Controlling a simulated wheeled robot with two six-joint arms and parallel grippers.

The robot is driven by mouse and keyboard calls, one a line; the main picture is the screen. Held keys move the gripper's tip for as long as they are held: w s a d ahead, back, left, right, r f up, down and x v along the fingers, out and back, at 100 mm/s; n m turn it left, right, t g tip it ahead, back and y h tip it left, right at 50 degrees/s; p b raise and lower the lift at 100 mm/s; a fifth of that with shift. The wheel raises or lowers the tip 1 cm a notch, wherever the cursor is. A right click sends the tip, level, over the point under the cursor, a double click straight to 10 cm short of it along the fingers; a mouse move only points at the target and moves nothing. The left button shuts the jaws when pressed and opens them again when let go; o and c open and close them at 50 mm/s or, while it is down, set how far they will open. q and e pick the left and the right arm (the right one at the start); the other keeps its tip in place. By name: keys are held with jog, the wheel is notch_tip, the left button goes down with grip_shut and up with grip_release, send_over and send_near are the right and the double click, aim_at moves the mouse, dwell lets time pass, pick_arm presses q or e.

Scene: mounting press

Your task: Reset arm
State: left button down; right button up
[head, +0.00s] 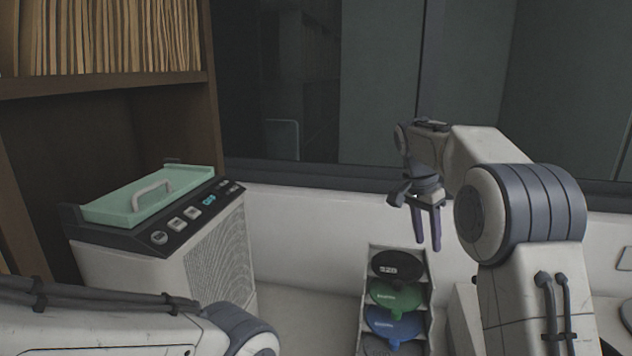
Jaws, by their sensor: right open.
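My right gripper (428,243) hangs with its fingers pointing down above and just right of the rack of discs. It is open and holds nothing. My right arm reaches in from the right side. My left arm shows at the lower left, but its gripper is out of the picture. The mounting press (215,262) stands at the left, a white box with a dark control panel. Its mint green lid (130,207) with a pale handle lies flat on top.
A rack (366,290) holds a black disc (398,266), a green disc (395,298) and a blue disc (394,326). A wooden shelf (110,84) with files stands behind the press. A dark window (340,90) is at the back. The white surface (300,315) between press and rack is clear.

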jog(key=s+a+f+n+y+b, duration=0.1)
jog(key=s+a+f+n+b, duration=0.1)
jog(key=s+a+f+n, duration=0.4)
jog(key=s+a+f+n+y+b, duration=0.15)
jog(key=s+a+n, duration=0.25)
jog(key=s+a, duration=0.6)
pick_arm(q)
notch_tip(320, 180, down, 10)
jog(key=b, duration=0.5)
jog(key=shift+r, duration=0.25)
pick_arm(e)
jog(key=s+a+f+n, duration=0.2)
jog(key=s+f+n, duration=0.2)
jog(key=s, duration=0.6)
jog(key=s+a+f+n+y, duration=0.1)
jog(key=s+a+f+n, duration=0.1)
jog(key=s+f+n, duration=0.3)
jog(key=s+f, duration=0.3)
jog(key=s, duration=0.2)
jog(key=shift+f, duration=0.4)
jog(key=shift+s+a+y, duration=0.1)
jog(key=shift+y, duration=0.15)
